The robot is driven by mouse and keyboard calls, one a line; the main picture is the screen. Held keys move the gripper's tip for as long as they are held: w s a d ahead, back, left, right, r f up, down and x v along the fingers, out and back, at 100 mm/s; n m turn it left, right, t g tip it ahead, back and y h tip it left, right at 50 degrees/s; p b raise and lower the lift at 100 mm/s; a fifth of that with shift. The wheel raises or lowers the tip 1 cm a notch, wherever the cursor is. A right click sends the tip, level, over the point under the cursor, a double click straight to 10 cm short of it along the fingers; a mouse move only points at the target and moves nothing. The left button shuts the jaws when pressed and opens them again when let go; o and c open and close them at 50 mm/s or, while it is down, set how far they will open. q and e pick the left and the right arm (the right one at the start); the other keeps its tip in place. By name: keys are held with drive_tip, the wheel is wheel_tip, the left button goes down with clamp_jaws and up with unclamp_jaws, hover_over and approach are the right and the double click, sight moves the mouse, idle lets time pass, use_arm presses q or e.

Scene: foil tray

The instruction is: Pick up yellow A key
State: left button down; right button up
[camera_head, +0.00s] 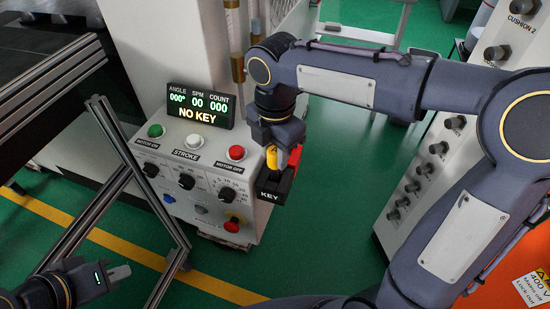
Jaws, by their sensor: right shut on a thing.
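The yellow key (271,157) is at the right side of the control box, just above the black holder marked KEY (270,190). My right gripper (284,158) points down over the holder and is shut on the yellow key. The fingers cover part of the key, so I cannot tell whether its lower end is inside the holder. The letter on the key cannot be read. My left gripper (118,272) is at the bottom left, away from the key, with its fingers seen from the side.
The control box (190,215) has buttons and knobs, and its display (199,105) reads NO KEY. A metal frame (140,180) stands between my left gripper and the box. A grey panel with knobs (440,140) is at the right. Green floor is free between them.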

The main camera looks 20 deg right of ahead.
drive_tip(key=s+d+r+p, duration=0.2)
drive_tip(key=s+r+p, duration=0.2)
drive_tip(key=s+r, duration=0.9)
wheel_tip(320, 180, up, 3)
drive_tip(key=shift+s+f, duration=0.2)
drive_tip(key=shift+s, duration=0.2)
drive_tip(key=shift+w, duration=0.1)
idle(0.4)
